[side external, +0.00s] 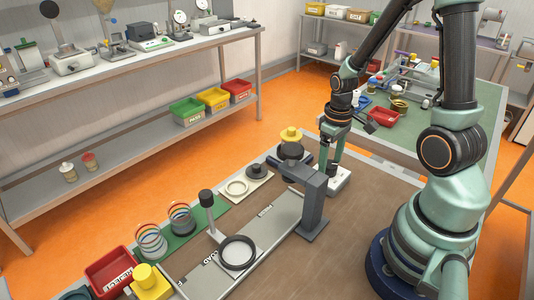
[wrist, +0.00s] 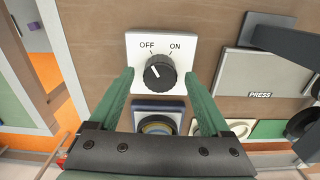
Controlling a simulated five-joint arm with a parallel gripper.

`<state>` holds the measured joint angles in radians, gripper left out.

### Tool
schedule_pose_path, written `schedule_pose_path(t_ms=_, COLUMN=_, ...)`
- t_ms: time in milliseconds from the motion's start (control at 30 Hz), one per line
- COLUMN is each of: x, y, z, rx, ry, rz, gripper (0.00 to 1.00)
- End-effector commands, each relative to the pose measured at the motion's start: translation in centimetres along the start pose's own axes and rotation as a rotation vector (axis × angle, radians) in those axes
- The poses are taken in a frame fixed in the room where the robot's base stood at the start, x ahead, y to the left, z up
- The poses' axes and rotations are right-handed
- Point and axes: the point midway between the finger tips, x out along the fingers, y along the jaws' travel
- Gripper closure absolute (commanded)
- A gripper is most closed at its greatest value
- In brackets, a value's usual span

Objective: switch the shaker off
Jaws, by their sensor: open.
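A black round knob (wrist: 160,72) sits on a white plate (wrist: 136,45) marked OFF at left and ON at right. The knob's white pointer line points up-left, toward OFF. My gripper (wrist: 159,78) is open, with one green finger on each side of the knob; I cannot tell whether either touches it. In the side view my gripper (side external: 333,160) reaches down over the white plate (side external: 341,181), and the knob is mostly hidden there. Which part is the shaker itself is not clear.
A dark press (side external: 313,205) stands just left of my gripper. A yellow-topped part (side external: 291,135) with a dark disc is close behind. The brown tabletop (side external: 345,240) in front is clear.

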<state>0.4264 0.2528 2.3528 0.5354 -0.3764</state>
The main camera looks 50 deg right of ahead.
Motion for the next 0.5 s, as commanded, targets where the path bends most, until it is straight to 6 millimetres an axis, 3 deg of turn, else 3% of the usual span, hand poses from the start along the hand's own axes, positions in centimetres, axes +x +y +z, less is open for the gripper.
schedule_pose_path(t_ms=500, x=-8.7, y=0.0, z=-0.1, rx=-0.001, ry=0.006, rz=0.002, gripper=0.19)
